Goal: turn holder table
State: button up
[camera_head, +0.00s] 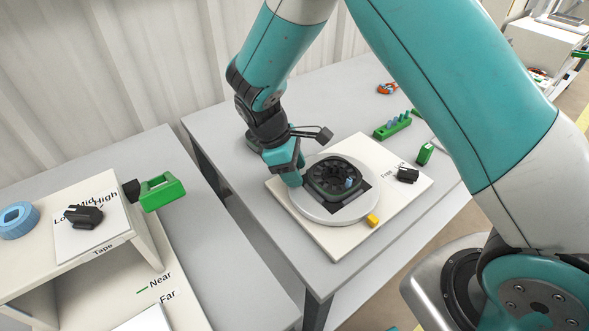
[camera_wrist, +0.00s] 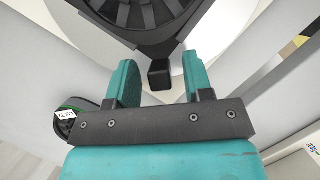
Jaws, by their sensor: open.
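The holder table is a round light-grey turntable (camera_head: 310,208) on a white board. A dark round holder with a green edge (camera_head: 342,178) sits on its black square plate. My gripper (camera_head: 296,176) is at the turntable's left-back rim, pointing down. In the wrist view my gripper (camera_wrist: 160,80) has its two teal fingers apart. A small black block (camera_wrist: 160,74) at the turntable rim (camera_wrist: 98,45) shows between the fingertips, with gaps on both sides. In the head view the gripper hides this block.
On the board are a yellow block (camera_head: 372,220) at the turntable's front edge and a black knob (camera_head: 407,174). A green rack (camera_head: 393,126) and a green block (camera_head: 425,154) stand farther right. A left table carries a shelf (camera_head: 112,240), blue tape (camera_head: 18,220) and a green tool (camera_head: 161,192).

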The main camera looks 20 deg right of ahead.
jog(key=shift+c, duration=0.2)
grip_shut()
jog(key=shift+w+d, duration=0.15)
